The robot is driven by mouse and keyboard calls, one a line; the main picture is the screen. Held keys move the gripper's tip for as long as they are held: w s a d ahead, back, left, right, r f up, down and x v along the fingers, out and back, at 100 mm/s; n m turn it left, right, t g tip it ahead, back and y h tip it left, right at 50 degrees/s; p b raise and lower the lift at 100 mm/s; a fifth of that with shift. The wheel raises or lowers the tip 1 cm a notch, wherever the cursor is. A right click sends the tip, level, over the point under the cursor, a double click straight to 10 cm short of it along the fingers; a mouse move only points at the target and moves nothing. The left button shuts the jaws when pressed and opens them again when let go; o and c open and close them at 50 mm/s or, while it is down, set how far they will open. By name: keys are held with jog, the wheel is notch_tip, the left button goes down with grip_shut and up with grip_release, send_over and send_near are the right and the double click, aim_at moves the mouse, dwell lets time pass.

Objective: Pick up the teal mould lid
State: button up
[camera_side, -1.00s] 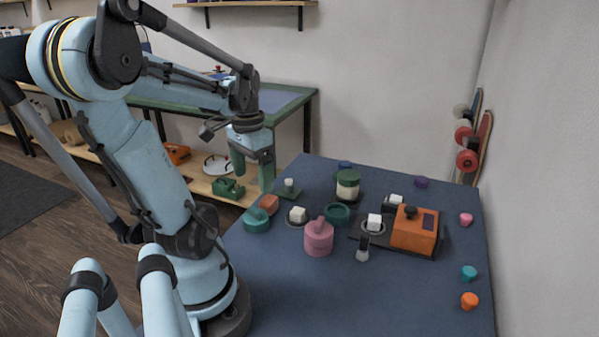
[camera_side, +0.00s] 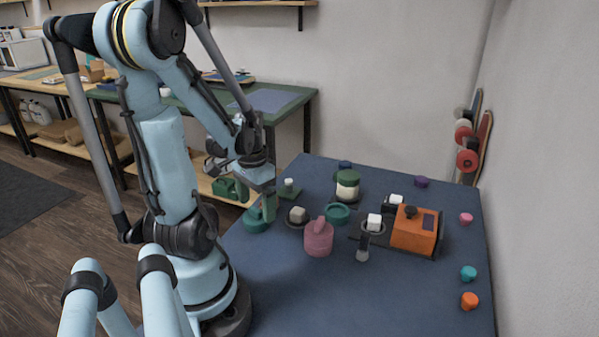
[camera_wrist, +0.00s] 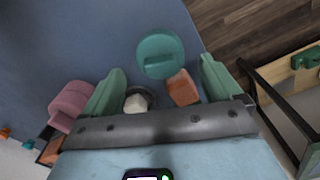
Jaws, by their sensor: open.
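The teal mould lid (camera_side: 256,224) lies on the blue table near its left edge in the side view. In the wrist view the lid (camera_wrist: 160,48) is a round teal disc with a raised bar handle across it. My gripper (camera_side: 268,207) is low over the table, just beside or above the lid, and partly covers it in the side view. In the wrist view my gripper (camera_wrist: 162,68) has its two green fingers wide apart, with the lid ahead between their tips. Nothing is held. I cannot tell whether a finger touches the lid.
An orange-brown block (camera_wrist: 183,88) and a white cube (camera_wrist: 137,101) on a dark disc sit close to the lid. A pink pot (camera_side: 318,238), a green ring-shaped dish (camera_side: 337,213), a jar (camera_side: 347,184) and an orange machine (camera_side: 414,231) stand to the right. The front table area is clear.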

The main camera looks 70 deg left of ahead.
aim_at(258, 212)
jog(key=shift+w+a+f, duration=0.1)
jog(key=shift+f, duration=1.65)
jog(key=shift+c, duration=0.4)
jog(key=c, duration=1)
